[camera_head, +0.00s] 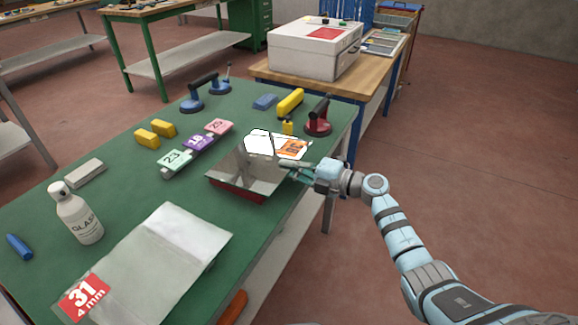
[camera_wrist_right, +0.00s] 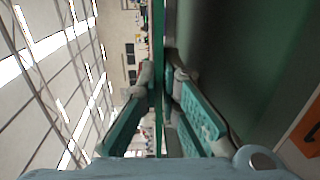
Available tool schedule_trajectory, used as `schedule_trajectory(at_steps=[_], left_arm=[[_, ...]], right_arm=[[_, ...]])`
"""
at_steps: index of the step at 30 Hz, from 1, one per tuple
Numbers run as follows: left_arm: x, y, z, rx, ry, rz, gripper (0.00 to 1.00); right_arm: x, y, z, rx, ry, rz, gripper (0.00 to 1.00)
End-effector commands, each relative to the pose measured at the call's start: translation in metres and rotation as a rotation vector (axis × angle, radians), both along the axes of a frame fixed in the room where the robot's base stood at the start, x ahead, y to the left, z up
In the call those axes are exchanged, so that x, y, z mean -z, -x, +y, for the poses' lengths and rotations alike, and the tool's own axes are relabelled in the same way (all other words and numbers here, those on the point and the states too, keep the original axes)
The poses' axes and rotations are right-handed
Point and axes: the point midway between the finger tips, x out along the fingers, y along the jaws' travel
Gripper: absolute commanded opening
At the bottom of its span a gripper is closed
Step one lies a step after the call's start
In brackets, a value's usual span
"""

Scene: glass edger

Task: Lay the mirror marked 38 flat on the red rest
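The mirror (camera_head: 259,177) is a grey reflecting sheet with a bright white reflection. An orange label (camera_head: 292,149) near its far right corner is too small to read surely as 38. The mirror appears to lie over the red rest (camera_head: 237,190), whose dark red front shows below it. I cannot tell whether it touches the rest all over. My right gripper (camera_head: 300,169) is at the mirror's right side, near the table edge. My left gripper is out of view.
Another mirror (camera_head: 165,262) with a red 31 label lies at front left on the green table (camera_head: 130,190). A bottle (camera_head: 78,213) stands left. Numbered blocks (camera_head: 198,143) and a red-based suction cup (camera_head: 318,116) are behind. A white box (camera_head: 315,48) stands on a wooden bench.

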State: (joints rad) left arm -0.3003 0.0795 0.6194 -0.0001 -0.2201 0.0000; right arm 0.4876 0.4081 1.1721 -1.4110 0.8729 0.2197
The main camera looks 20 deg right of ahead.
Motion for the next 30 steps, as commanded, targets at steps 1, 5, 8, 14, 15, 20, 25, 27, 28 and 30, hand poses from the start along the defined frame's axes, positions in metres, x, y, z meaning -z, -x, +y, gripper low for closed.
schedule_trajectory(at_steps=[1,5,8,14,15,20,25,27,28,30], left_arm=[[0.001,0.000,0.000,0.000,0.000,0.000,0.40],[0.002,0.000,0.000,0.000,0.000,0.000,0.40],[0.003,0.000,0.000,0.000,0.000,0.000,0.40],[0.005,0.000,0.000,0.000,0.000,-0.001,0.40],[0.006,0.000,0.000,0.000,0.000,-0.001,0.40],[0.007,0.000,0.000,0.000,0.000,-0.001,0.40],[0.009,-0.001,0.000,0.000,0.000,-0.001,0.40],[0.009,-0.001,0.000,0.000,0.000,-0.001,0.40],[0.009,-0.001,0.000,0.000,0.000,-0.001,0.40],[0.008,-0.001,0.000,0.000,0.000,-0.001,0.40]], right_arm=[[-0.001,0.000,0.000,0.000,-0.002,-0.004,0.00],[0.001,0.000,0.000,0.000,-0.002,-0.004,0.00],[0.003,0.000,0.000,0.000,-0.002,-0.004,0.00],[0.006,0.000,0.000,0.000,-0.002,-0.002,0.00],[0.006,0.000,0.000,-0.001,-0.002,-0.002,0.00],[0.009,0.000,0.000,-0.001,-0.002,-0.002,0.00],[0.011,0.000,0.000,-0.001,-0.001,-0.001,0.00],[0.011,0.000,0.000,-0.001,-0.001,-0.001,0.14],[0.011,0.000,0.000,-0.001,-0.001,-0.001,0.19],[0.011,0.000,0.000,-0.001,-0.001,-0.001,0.28]])
